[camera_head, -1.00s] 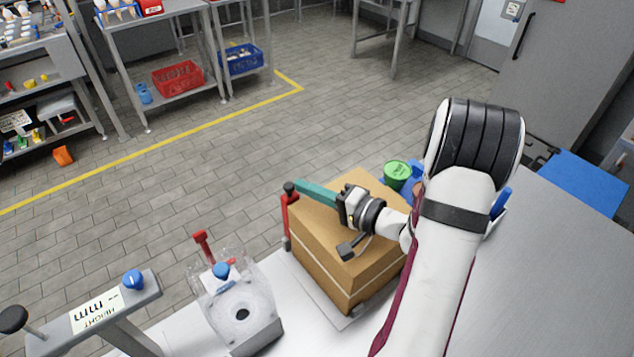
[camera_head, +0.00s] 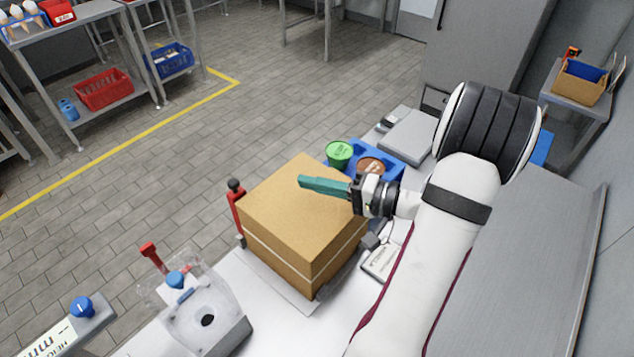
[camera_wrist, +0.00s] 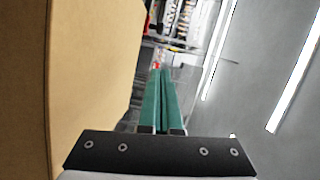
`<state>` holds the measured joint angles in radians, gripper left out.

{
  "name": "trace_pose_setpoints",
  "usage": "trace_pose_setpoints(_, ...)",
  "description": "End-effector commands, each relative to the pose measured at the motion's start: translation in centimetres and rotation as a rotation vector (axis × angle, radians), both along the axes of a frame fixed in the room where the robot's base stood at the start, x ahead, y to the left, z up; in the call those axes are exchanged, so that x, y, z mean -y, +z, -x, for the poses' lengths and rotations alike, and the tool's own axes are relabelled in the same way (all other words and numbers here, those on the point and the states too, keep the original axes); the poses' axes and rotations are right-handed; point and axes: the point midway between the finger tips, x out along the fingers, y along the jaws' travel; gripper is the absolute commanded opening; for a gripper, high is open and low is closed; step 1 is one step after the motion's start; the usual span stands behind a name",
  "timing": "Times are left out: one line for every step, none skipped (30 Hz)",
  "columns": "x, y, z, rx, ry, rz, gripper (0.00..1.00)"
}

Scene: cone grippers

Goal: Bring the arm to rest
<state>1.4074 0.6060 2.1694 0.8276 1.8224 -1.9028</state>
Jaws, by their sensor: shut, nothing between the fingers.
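My gripper (camera_head: 303,182) has long green fingers that lie together, with nothing between them. In the head view it shows in front of the upper right part of a brown cardboard box (camera_head: 290,215). In the wrist view the shut fingers (camera_wrist: 160,72) point away from the camera, and a large tan surface, likely the box (camera_wrist: 95,60), fills the left side. I cannot tell whether the gripper touches the box. My arm covers the area to the right of the box.
A blue tray (camera_head: 392,160) with a green-lidded tub (camera_head: 339,153) and a brown-topped tub (camera_head: 371,166) stands behind the box. A red-handled post (camera_head: 236,205) stands at its left. A clear-sided device (camera_head: 205,315) is at front left. The metal table (camera_head: 540,255) is bare at right.

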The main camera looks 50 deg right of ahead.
Motion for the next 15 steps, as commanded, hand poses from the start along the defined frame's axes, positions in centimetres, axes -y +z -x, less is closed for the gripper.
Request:
trace_pose_setpoints(0.2, 0.1, 0.5, 0.0, -0.002, 0.0, 0.0)
trace_pose_setpoints(0.3, 0.1, 0.7, 0.0, -0.002, -0.001, 0.0)
trace_pose_setpoints(0.3, 0.1, 0.9, 0.0, -0.001, -0.001, 0.0)
trace_pose_setpoints(0.3, 0.1, 1.0, 0.0, 0.0, -0.001, 0.0)
trace_pose_setpoints(0.3, 0.1, 1.1, 0.0, 0.0, -0.001, 0.0)
trace_pose_setpoints(0.3, 0.2, 1.1, -0.001, 0.002, -0.001, 0.0)
trace_pose_setpoints(0.1, 0.2, 1.0, -0.004, 0.009, 0.0, 0.0)
trace_pose_setpoints(-0.4, 0.3, 0.7, -0.015, 0.027, 0.001, 0.0)
trace_pose_setpoints(-1.6, 0.6, 0.1, -0.042, 0.072, 0.005, 0.0)
trace_pose_setpoints(-3.1, 0.9, -0.4, -0.073, 0.122, 0.008, 0.0)
trace_pose_setpoints(-5.0, 1.3, -1.0, -0.119, 0.186, 0.015, 0.0)
trace_pose_setpoints(-8.1, 1.7, -1.7, -0.199, 0.287, 0.036, 0.0)
trace_pose_setpoints(-10.9, 2.0, -1.9, -0.273, 0.368, 0.062, 0.0)
trace_pose_setpoints(-13.6, 2.2, -1.9, -0.355, 0.447, 0.103, 0.0)
trace_pose_setpoints(-17.0, 2.4, -1.4, -0.466, 0.534, 0.175, 0.0)
